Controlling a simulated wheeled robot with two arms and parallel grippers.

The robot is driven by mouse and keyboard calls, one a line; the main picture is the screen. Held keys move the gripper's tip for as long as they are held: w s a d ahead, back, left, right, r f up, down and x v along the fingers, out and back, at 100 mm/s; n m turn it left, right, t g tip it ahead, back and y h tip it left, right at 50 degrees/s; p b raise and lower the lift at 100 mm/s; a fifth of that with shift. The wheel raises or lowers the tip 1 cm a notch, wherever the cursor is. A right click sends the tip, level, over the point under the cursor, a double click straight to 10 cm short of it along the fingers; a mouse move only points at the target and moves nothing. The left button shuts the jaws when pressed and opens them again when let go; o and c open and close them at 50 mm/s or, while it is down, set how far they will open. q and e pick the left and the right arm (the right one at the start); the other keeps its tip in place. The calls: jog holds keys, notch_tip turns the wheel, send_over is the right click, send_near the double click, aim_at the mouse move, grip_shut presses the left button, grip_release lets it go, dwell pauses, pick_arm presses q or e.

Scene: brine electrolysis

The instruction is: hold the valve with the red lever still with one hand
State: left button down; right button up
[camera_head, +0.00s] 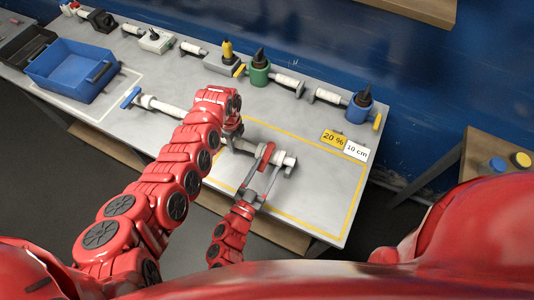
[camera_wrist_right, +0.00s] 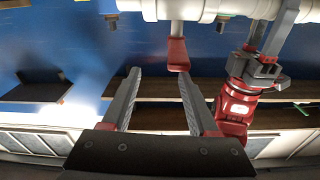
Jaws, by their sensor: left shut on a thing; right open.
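The valve (camera_head: 285,160) is a pale pipe piece with a red lever (camera_head: 266,154), inside the yellow-outlined area of the table. In the right wrist view its pale pipe (camera_wrist_right: 190,10) crosses the top and the red lever (camera_wrist_right: 178,52) hangs down. My left gripper (camera_head: 232,138) is shut on the valve's left part, mostly hidden by my arm; it also shows in the right wrist view (camera_wrist_right: 270,42). My right gripper (camera_head: 264,174) is open beside the lever. In its wrist view the open fingers (camera_wrist_right: 159,76) point toward the lever, apart from it.
A blue bin (camera_head: 72,70) stands at the left. A pipe piece with a blue lever (camera_head: 131,97) lies near it. Several fittings, including a green one (camera_head: 260,74) and a blue one (camera_head: 359,106), line the back by the wall.

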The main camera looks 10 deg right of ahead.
aim_at(267, 155)
jog(key=shift+n+y, duration=0.8)
jog(key=shift+n, duration=0.1)
jog(key=w, duration=0.2)
jog(key=w+d+f, duration=0.1)
jog(key=w, duration=0.1)
jog(key=w+f, duration=0.1)
jog(key=w, duration=0.1)
jog(key=shift+w+d, duration=0.1)
jog(key=shift+d, duration=0.1)
jog(key=shift+c, duration=0.2)
grip_shut()
dwell(0.4)
